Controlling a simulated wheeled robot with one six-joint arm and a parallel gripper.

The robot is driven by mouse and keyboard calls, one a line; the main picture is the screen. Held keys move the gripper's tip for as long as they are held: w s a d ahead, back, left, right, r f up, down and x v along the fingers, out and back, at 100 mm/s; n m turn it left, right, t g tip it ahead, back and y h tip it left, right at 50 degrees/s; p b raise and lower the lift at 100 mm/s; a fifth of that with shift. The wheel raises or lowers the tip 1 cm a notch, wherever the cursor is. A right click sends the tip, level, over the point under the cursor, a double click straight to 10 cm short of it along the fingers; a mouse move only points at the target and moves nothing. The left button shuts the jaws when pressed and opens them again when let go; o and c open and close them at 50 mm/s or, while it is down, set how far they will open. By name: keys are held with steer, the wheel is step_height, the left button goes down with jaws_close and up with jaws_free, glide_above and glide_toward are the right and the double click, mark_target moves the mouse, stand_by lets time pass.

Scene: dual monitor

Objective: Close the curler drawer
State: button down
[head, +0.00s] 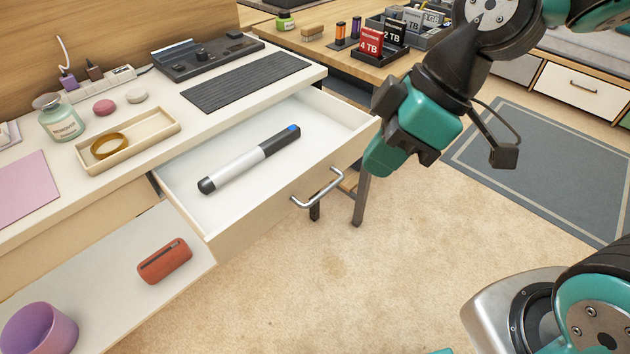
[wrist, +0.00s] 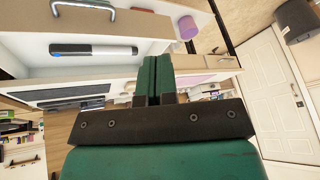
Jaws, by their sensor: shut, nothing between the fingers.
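The curler drawer (head: 252,228) is pulled out from the white desk in the head view. A black and silver curler (head: 247,161) with a blue end lies on its floor. The drawer's metal handle (head: 318,190) is on the front panel, and no finger touches it. My gripper (head: 376,166) is shut and empty, near the drawer's right front corner. In the wrist view, my closed fingers (wrist: 156,78) stand in the middle, with the curler (wrist: 93,50) to their upper left and the handle (wrist: 83,8) at the top left.
A lower drawer or shelf holds a red case (head: 165,261) and a purple cup (head: 40,328) at the left. Open carpet (head: 340,285) lies in front of the drawer.

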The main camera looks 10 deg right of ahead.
steer(key=w+d+f+n+t+y+b, duration=0.1)
steer(key=w+f+n+t+y+b, duration=0.1)
steer(key=w+f+n, duration=0.65)
steer(key=n+b, duration=0.2)
glide_toward(295, 190)
steer(key=f, duration=0.1)
steer(key=s+f, duration=0.1)
steer(key=f, duration=0.1)
steer(key=s+a+f, duration=0.1)
steer(key=shift+s+f, duration=0.15)
steer(key=shift+s, duration=0.05)
steer(key=w+a, duration=0.2)
steer(key=shift+w, duration=0.35)
steer(key=shift+w+a, duration=0.15)
steer(key=shift+w, duration=0.2)
steer(key=shift+w, duration=0.1)
